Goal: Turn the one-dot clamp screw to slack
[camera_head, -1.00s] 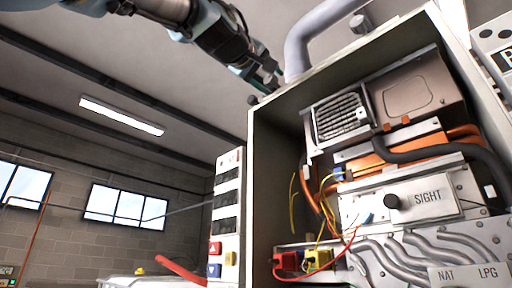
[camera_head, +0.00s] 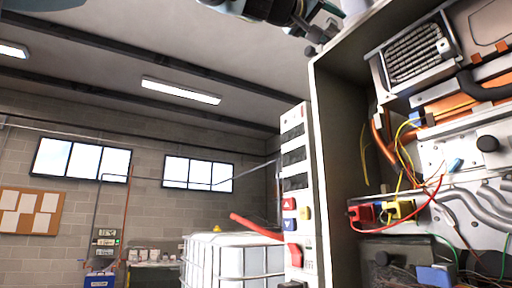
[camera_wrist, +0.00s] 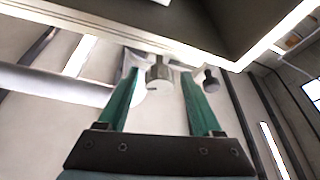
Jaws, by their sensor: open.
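My gripper (camera_wrist: 162,76) has two green fingers spread apart in the wrist view. A grey metal cylinder-headed screw (camera_wrist: 160,80) shows between the fingertips, hanging from the cabinet's edge; whether the fingers touch it is not clear. A smaller dark knob (camera_wrist: 211,84) is just right of the right finger. No dots are readable on either, so I cannot tell which is the one-dot clamp screw. In the head view, my gripper (camera_head: 325,22) is at the top edge, partly cut off, above a dark knob (camera_head: 310,51) at the cabinet's upper left corner.
The open heater cabinet (camera_head: 335,135) fills the right side, with wires, pipes and a black knob (camera_head: 487,144) inside. A button panel (camera_head: 293,190) stands along its left side. A white caged tank (camera_head: 225,262) and a red lever (camera_head: 254,225) are left of it.

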